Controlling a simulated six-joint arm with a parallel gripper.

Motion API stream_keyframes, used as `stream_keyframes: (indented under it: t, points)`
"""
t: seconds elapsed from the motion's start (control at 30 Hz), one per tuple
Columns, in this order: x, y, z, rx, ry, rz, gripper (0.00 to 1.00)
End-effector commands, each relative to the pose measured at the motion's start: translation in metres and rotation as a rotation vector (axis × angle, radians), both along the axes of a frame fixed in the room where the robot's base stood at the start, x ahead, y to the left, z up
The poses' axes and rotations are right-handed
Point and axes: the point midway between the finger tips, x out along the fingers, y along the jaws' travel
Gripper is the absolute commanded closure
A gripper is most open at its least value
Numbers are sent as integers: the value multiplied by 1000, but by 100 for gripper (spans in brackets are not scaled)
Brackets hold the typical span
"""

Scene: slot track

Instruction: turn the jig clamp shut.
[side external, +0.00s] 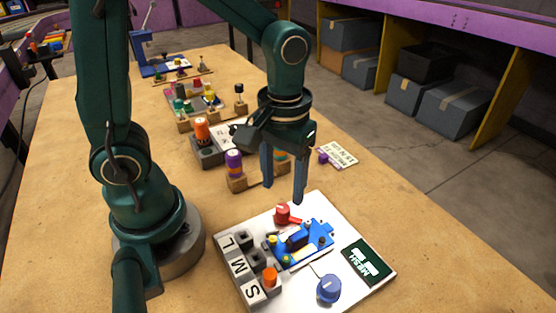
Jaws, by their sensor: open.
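A white board (232,240) lies on the near part of the table. On it is a blue jig (312,255) with small yellow, dark and blue parts. A red turning piece with a short lever (284,215), which looks like the jig clamp, sits at the jig's far left edge. Its lever points right, toward the jig. A blue round knob (329,288) stands on the board's near side. My gripper (284,192) points down with its two fingers apart and nothing between them. It appears above and slightly beyond the red piece; the exact gap cannot be told.
Grey blocks marked L, M and S (240,265) line the board's left side, with an orange peg (270,276) by S. The table right of the board is clear.

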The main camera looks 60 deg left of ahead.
Motion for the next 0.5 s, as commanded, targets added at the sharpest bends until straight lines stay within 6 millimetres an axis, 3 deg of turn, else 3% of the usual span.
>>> stream_keyframes:
  t: [0.5]
  points:
    - [1, -1, -47, 0, -4, -6, 38]
